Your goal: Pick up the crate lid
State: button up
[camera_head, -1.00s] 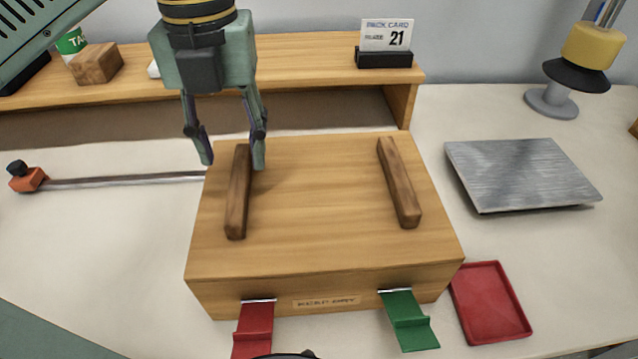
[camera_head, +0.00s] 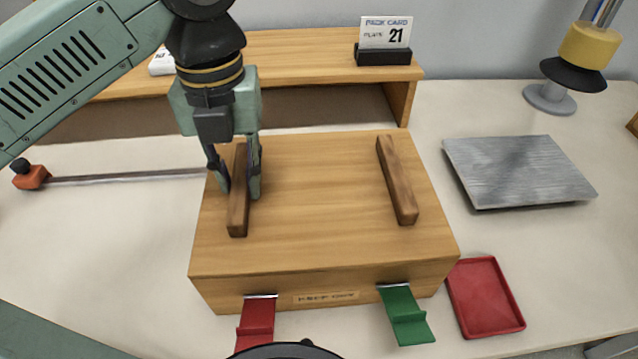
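The crate lid (camera_head: 318,220) is a flat wooden top on a wooden crate (camera_head: 420,277) in the middle of the table. Two dark wooden bars stand on it, a left bar (camera_head: 238,212) and a right bar (camera_head: 398,182). My gripper (camera_head: 238,192) points down at the left bar, with one finger on each side of it. The fingers look close to the bar; whether they touch it is unclear. The lid lies flat on the crate.
A red latch (camera_head: 256,322) and a green latch (camera_head: 405,315) hang on the crate's front. A red tray (camera_head: 485,297) and a metal plate (camera_head: 518,171) lie to the right. A bar clamp (camera_head: 120,177) lies left. A wooden shelf (camera_head: 300,62) with a card stand (camera_head: 384,45) is behind.

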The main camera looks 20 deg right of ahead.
grip_shut()
jog(key=shift+r, duration=0.15)
dwell(0.4)
